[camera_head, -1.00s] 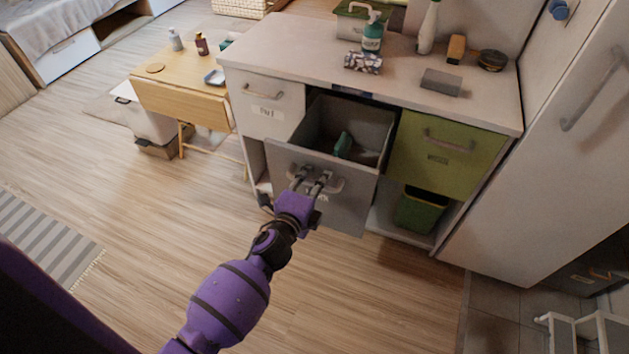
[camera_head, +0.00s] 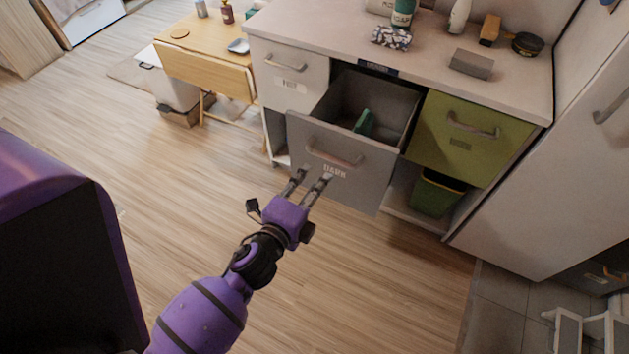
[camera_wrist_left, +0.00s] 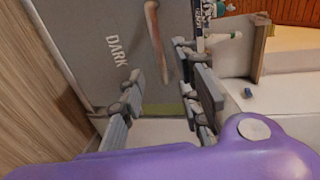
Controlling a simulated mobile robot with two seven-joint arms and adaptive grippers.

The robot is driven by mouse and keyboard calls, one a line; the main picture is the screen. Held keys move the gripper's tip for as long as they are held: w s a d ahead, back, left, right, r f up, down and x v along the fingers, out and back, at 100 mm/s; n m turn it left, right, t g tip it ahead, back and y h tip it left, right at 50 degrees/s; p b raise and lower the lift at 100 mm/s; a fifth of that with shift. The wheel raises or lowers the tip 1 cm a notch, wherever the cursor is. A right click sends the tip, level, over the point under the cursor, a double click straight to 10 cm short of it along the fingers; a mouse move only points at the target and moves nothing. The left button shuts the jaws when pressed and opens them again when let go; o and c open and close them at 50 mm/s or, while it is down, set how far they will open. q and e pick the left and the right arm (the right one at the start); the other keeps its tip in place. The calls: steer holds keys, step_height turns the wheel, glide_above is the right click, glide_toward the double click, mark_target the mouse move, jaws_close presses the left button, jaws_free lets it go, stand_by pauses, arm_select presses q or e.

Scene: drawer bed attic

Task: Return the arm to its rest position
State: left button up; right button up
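My left gripper (camera_head: 310,180) is open and empty, just in front of the grey drawer (camera_head: 350,185) and below its handle (camera_head: 333,157). The drawer is pulled out and bears the word DARK; a green item (camera_head: 364,122) lies inside. In the left wrist view the two fingers (camera_wrist_left: 165,95) stand apart with nothing between them. The drawer front (camera_wrist_left: 85,40) and its handle (camera_wrist_left: 156,40) show beyond them. My right gripper is not in view.
The counter (camera_head: 430,60) carries bottles, a grey box and a brush. A closed white drawer (camera_head: 290,80) and a green drawer (camera_head: 465,140) flank the open one. A small wooden table (camera_head: 205,65) stands at the left. The floor (camera_head: 180,200) around my arm is clear.

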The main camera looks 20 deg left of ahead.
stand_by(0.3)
arm_select(q)
steer(key=s+f+n+g+p, duration=0.3)
steer(key=s+n, duration=0.6)
steer(key=s, duration=0.4)
steer(key=s+f+n+g+p, duration=0.4)
steer(key=s+n, duration=0.5)
steer(key=s, duration=0.5)
steer(key=shift+s+f, duration=0.2)
steer(key=shift+f, duration=0.5)
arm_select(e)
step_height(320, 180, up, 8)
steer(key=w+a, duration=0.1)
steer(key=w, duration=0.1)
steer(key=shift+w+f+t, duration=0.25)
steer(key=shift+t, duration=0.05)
arm_select(q)
steer(key=shift+d, duration=0.1)
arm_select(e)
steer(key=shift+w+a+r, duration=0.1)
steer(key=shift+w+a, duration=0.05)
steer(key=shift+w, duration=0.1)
arm_select(q)
steer(key=shift+w, duration=0.1)
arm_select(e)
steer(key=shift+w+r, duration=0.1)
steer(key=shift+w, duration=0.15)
